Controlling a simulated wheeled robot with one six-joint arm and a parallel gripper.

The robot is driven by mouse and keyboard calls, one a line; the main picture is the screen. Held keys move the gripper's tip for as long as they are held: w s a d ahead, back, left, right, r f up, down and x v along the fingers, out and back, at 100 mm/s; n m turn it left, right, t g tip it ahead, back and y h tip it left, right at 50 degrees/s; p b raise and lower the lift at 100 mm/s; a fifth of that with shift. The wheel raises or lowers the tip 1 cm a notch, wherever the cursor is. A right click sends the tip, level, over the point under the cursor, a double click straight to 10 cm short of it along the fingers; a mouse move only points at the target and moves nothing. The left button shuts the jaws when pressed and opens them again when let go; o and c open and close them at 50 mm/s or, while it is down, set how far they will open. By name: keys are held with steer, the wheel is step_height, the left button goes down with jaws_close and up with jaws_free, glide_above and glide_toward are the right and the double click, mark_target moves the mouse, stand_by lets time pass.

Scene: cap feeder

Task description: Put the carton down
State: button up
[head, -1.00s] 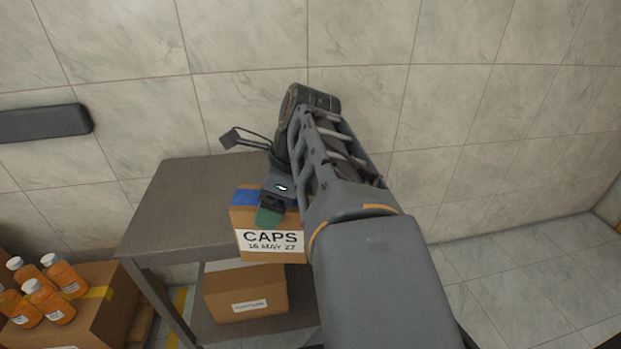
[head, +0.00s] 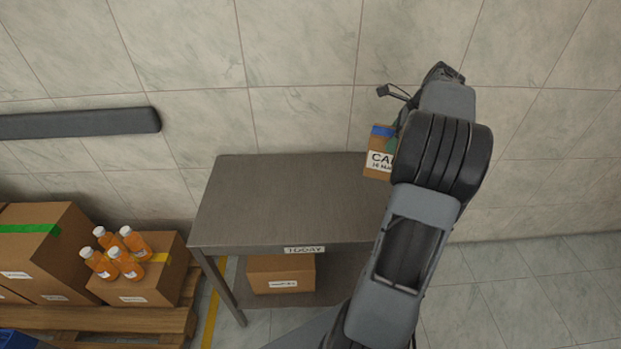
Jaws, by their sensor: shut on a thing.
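The carton (head: 379,159) is a small brown box with blue tape on top and a white label, of which "CA" and part of a date line show. It is in the head view at the back right of the grey table (head: 290,200), and my arm hides its right part. My gripper (head: 394,138) is shut on it from above, mostly hidden behind my arm. The carton looks upright. I cannot tell whether its bottom touches the table top or hangs above it.
The table top is bare, with a "TODAY" label (head: 304,250) on its front edge. Another box (head: 281,274) sits on the shelf below. At left, a wooden pallet (head: 150,321) bears cartons and several orange bottles (head: 120,257). A tiled wall stands behind.

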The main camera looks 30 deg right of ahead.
steer(key=w+a+f, duration=0.7)
steer(key=a+f, duration=0.4)
steer(key=f, duration=0.2)
steer(key=shift+w, duration=0.3)
